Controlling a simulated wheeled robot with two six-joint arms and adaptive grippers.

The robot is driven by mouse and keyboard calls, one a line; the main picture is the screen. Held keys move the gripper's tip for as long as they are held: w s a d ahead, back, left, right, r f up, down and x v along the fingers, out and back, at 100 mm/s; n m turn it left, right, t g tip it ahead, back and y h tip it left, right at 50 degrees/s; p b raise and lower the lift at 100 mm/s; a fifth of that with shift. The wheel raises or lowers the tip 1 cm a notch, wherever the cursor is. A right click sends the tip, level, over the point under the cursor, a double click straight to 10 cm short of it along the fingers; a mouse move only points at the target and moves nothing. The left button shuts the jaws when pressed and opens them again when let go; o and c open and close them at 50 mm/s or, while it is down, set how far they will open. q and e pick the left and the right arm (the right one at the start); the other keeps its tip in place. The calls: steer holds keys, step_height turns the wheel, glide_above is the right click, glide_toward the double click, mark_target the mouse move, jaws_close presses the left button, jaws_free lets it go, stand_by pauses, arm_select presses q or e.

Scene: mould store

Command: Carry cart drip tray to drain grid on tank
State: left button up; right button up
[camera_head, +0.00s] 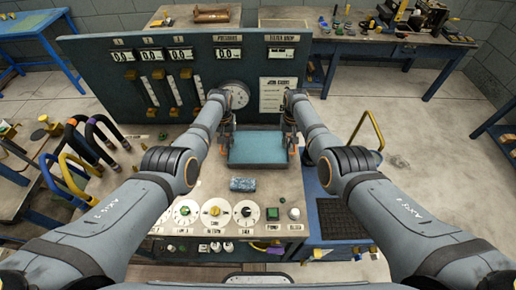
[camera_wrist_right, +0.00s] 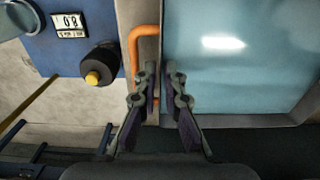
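The cart drip tray (camera_head: 258,148) is a shallow blue-grey rectangular tray at the centre of the head view, with orange handles at its ends. In the right wrist view its shiny blue inside (camera_wrist_right: 235,60) fills the right. My right gripper (camera_head: 289,135) is at its right end. In the right wrist view its fingers (camera_wrist_right: 161,75) are close together, one each side of the tray's rim beside an orange handle (camera_wrist_right: 134,50). My left gripper (camera_head: 226,143) is at the left end, its fingertips too small to read. The drain grid (camera_head: 341,220) is a dark mesh at lower right.
The panel (camera_head: 200,75) with gauges and displays stands behind the tray. A blue patterned block (camera_head: 243,184) lies in front, before several dials and knobs. Bent hoses (camera_head: 75,150) stand at left. A yellow handle (camera_head: 368,127) rises at right, behind the grid. Benches stand behind.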

arm_select(q)
steer(key=shift+c, duration=0.2)
arm_select(e)
steer(key=shift+c, duration=0.2)
arm_select(q)
jaws_close()
arm_select(e)
jaws_close()
arm_select(q)
steer(key=shift+r, duration=0.15)
arm_select(e)
steer(key=shift+r, duration=0.15)
